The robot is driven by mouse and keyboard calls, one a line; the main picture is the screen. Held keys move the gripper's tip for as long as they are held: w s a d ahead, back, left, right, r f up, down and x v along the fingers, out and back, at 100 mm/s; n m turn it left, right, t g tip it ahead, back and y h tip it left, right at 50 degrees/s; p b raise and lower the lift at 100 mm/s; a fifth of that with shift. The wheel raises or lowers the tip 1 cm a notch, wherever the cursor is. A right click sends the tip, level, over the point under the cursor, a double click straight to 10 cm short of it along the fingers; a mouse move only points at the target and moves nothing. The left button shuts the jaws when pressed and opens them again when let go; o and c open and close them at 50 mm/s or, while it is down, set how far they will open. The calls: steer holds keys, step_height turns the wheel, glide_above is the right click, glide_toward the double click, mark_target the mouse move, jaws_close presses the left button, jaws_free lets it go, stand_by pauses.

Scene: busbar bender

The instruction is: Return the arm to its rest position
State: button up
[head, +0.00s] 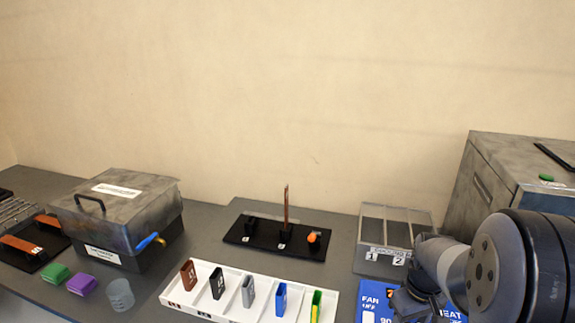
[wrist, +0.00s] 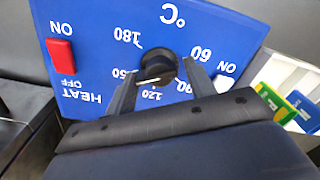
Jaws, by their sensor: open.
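My arm reaches in from the right edge in the head view, over the blue control panel (head: 378,300). My gripper (wrist: 160,70) is open in the wrist view. Its two fingers stand on either side of the black round dial knob (wrist: 156,64). The picture does not show for certain whether they touch it. The panel fills much of the wrist view, with temperature marks around the knob. A red HEAT switch (wrist: 61,56) is at left and a white switch (wrist: 225,84) at right. In the head view the knob and fingertips are hidden or unclear.
A white tray (head: 170,300) of coloured upright pieces lies left of the panel. A wire-framed divided bin (head: 372,262) stands behind the panel. A large grey metal cabinet (head: 470,190) stands at right. A black fixture (head: 240,236) and grey lidded box (head: 130,215) are farther left.

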steer(key=n, duration=0.4)
stand_by(0.3)
steer(key=shift+a, duration=0.1)
